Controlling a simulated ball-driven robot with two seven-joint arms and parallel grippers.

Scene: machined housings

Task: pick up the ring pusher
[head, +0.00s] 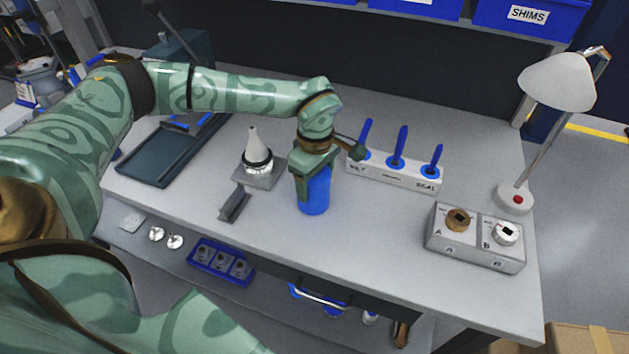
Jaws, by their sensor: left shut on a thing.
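The ring pusher, a blue cylinder (314,197), is upright near the middle of the bench in the head view. My left gripper (312,172) comes down over it from above and is shut on its upper part, which the fingers partly hide. I cannot tell whether its base touches the bench top. My right gripper is not in view.
A pale cone with a black ring (257,150) stands on a grey base, left of the gripper. A grey bracket (234,203) is in front of it. A white rack (394,172) with blue-handled tools, a two-station housing block (475,238) and a lamp (556,82) stand to the right.

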